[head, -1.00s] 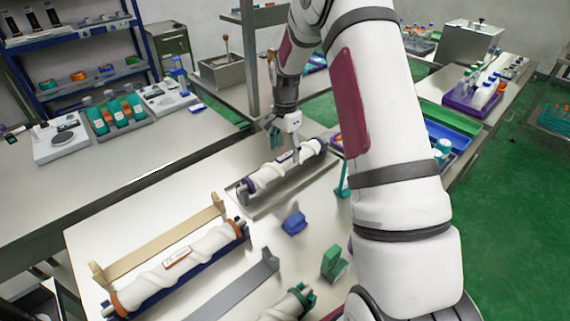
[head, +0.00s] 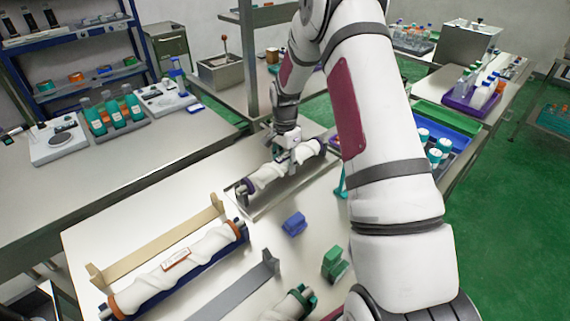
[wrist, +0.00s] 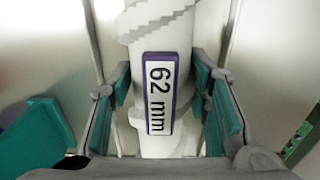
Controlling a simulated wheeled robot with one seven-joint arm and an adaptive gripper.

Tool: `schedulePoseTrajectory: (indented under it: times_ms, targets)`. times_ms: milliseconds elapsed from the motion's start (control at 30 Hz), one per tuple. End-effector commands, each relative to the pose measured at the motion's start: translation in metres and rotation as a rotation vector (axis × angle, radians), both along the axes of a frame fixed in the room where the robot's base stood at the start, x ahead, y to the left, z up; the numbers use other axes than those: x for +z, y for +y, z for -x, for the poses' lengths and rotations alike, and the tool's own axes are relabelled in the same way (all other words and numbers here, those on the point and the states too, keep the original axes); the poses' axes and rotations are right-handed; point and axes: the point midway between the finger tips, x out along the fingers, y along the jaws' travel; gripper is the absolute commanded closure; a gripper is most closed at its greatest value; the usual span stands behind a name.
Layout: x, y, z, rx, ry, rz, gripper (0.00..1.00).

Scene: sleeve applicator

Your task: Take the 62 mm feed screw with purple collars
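The 62 mm feed screw (head: 264,178) is white and spiral, with purple collars. It lies on a metal tray (head: 262,209) at the far end of the near table. Its purple-edged "62 mm" label (wrist: 160,95) faces up in the wrist view. My gripper (head: 287,165) is lowered over the screw's middle. In the wrist view my gripper (wrist: 166,105) has its teal-padded fingers on both sides of the screw, with narrow gaps visible between pads and screw.
Another white screw with orange collars (head: 175,264) lies in a blue cradle beside a tan bracket (head: 160,243). A green-collared screw (head: 291,305) is at the front edge. A blue block (head: 294,223) and a green block (head: 334,263) stand on the table.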

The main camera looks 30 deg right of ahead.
Motion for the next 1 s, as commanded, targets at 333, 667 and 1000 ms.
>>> schedulePoseTrajectory:
  times_ms: [333,667,1000]
  targets:
    - [0.001,0.000,-0.001,0.000,-0.002,0.001,1.00]
    - [0.038,-0.001,-0.001,0.001,-0.006,0.003,1.00]
    - [0.092,0.000,-0.001,0.001,-0.005,0.002,1.00]
